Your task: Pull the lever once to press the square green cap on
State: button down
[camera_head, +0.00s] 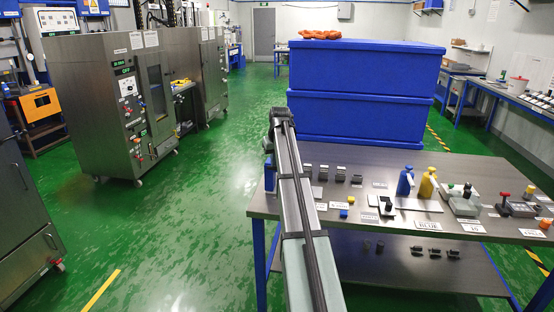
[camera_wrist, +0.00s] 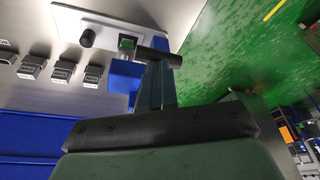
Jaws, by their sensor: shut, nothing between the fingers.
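In the wrist view, my gripper (camera_wrist: 155,68) shows as narrow grey fingers held together, reaching up from its dark wide palm. Its tips are at a black cylindrical bar, which looks like the lever handle (camera_wrist: 160,57); I cannot tell whether they touch. Just left of the bar is a small square green cap (camera_wrist: 127,43). A blue body (camera_wrist: 125,75) shows below the cap; how the cap sits on it is unclear. In the head view my arm hides my fingers, and a blue part (camera_head: 270,176) shows at the bench's left end.
A pale plate (camera_wrist: 95,20) with a black knob (camera_wrist: 87,38) lies beside the cap. Several labelled grey blocks (camera_wrist: 60,74) stand nearby. The steel bench (camera_head: 380,160) also holds a blue bottle (camera_head: 405,181) and a yellow bottle (camera_head: 427,183). Large blue crates (camera_head: 365,70) stand behind it.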

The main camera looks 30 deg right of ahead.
jog(key=shift+r, duration=2.4)
